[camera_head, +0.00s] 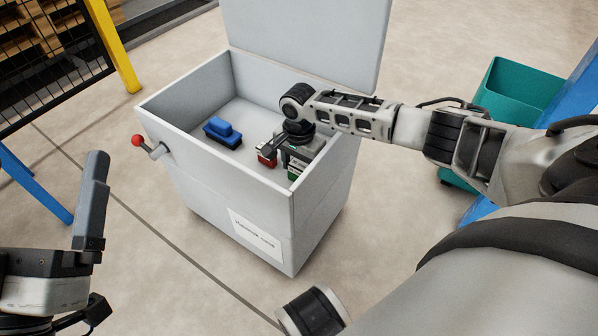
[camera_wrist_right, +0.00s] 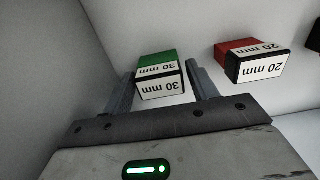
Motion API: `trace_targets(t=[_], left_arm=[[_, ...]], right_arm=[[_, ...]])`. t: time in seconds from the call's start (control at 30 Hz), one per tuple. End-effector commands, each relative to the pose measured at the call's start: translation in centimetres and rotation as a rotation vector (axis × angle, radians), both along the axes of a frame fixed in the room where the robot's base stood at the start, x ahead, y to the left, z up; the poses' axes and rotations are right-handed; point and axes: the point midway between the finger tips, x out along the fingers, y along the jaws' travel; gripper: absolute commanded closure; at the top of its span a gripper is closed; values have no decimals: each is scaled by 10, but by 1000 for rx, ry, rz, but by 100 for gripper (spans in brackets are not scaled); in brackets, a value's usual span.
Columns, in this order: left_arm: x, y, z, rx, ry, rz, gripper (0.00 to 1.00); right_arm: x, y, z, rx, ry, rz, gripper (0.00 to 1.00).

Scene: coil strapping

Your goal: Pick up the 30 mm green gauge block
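The 30 mm green gauge block (camera_wrist_right: 157,66) has a green top and white labelled sides. In the right wrist view it stands between the two fingers of my right gripper (camera_wrist_right: 160,70), which look open, with a narrow gap at the right finger. In the head view this gripper (camera_head: 292,152) points down into the grey box, and a bit of the green block (camera_head: 293,173) shows under it, mostly hidden. The red 20 mm block (camera_wrist_right: 250,58) stands to the right in the wrist view. My left gripper (camera_head: 96,235) is empty and open outside the box, at lower left.
The grey box (camera_head: 235,185) has raised walls and an upright lid (camera_head: 305,40). A blue object on a dark base (camera_head: 222,132) sits inside at the left. A red-knobbed lever (camera_head: 138,140) juts from the left wall. A teal bin (camera_head: 520,95) stands at right.

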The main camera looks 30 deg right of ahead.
Motion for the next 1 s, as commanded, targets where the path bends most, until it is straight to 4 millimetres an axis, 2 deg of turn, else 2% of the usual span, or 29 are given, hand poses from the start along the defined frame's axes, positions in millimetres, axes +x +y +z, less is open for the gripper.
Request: trace_targets(t=[0.03, 0.1, 0.13, 0.37, 0.47, 0.63, 0.8, 0.9, 1.0], left_arm=[[0, 0, 0, 0, 1, 0, 0], [0, 0, 0, 0, 1, 0, 0], [0, 0, 0, 0, 1, 0, 0], [0, 0, 0, -1, 2, -1, 0], [0, 0, 2, -6, 18, -6, 0], [-2, -1, -28, -69, 289, -26, 0], [-16, -7, -59, -133, 569, -64, 0], [-25, -10, -72, -147, 678, -77, 0], [-23, -8, -72, -101, 670, -54, 0]], right_arm=[[0, 0, 0, 0, 0, 0, 57], [0, 0, 0, 0, 0, 0, 76], [0, 0, 0, 0, 0, 0, 80], [0, 0, 1, 0, 0, 0, 79], [0, 0, 7, 0, -1, 0, 79], [1, 0, 35, 1, -2, 0, 79], [0, 0, 69, 0, -1, 0, 79], [0, 0, 85, 0, -1, 0, 79], [0, 1, 99, 0, -1, 7, 79]])
